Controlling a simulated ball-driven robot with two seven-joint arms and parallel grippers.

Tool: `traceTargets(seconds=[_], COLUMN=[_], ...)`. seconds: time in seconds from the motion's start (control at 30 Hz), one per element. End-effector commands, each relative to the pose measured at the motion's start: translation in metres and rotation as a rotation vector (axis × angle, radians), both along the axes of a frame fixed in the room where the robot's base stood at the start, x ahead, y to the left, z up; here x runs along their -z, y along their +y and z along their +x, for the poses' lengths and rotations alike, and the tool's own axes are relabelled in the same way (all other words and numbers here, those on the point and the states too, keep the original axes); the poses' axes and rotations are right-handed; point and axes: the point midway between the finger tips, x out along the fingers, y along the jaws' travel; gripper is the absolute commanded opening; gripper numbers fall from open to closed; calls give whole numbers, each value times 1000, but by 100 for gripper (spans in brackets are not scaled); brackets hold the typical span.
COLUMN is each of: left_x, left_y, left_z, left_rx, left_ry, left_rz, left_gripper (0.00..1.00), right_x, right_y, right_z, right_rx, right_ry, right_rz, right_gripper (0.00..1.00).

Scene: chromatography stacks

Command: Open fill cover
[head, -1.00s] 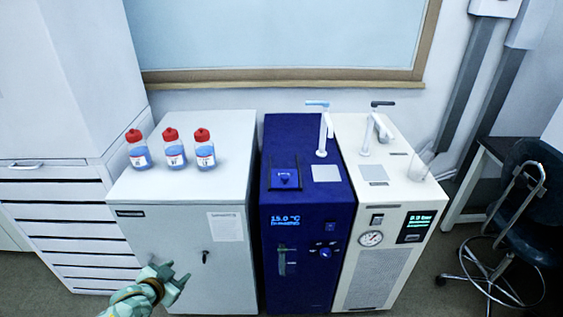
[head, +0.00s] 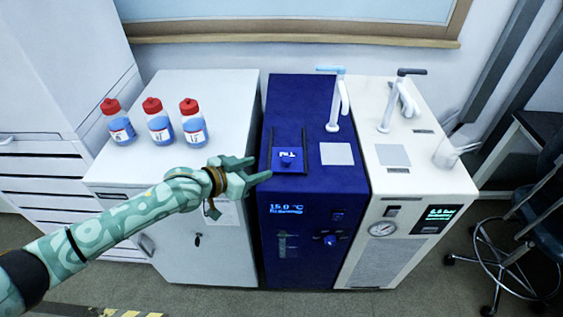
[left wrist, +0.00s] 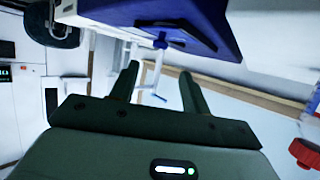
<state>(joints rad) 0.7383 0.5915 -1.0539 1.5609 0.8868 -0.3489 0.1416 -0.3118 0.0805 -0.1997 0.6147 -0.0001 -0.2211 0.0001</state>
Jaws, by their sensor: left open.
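The blue unit (head: 315,115) stands between the white cabinet and the cream unit. In the left wrist view the open fingers (left wrist: 158,88) show below the blue unit (left wrist: 205,18), with the dark cover and knob (left wrist: 160,40) beyond the fingertips. My right gripper is not in view.
Several red-capped bottles (head: 158,122) of blue liquid stand on the white cabinet (head: 225,95), behind my left arm. Taps (head: 334,100) rise from the backs of both units. A glass beaker (head: 446,152) is on the cream unit (head: 388,205). A stool (head: 535,220) stands at right.

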Motion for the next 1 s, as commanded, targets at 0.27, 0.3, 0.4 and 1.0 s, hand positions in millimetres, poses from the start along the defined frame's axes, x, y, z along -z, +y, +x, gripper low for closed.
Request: traceTargets(seconds=[0.27, 0.3, 0.4, 1.0], left_x=[32, 34, 38, 39], left_y=[-45, -49, -58, -65], left_z=[45, 49, 58, 66], left_rx=[-1, 0, 0, -1], left_ry=[1, 2, 1, 0], left_rz=[-1, -1, 0, 0], left_gripper=[47, 47, 47, 0], right_x=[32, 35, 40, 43], right_y=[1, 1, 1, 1], right_z=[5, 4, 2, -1], right_rx=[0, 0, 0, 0], right_ry=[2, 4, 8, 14], right_rz=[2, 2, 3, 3], right_gripper=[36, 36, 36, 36])
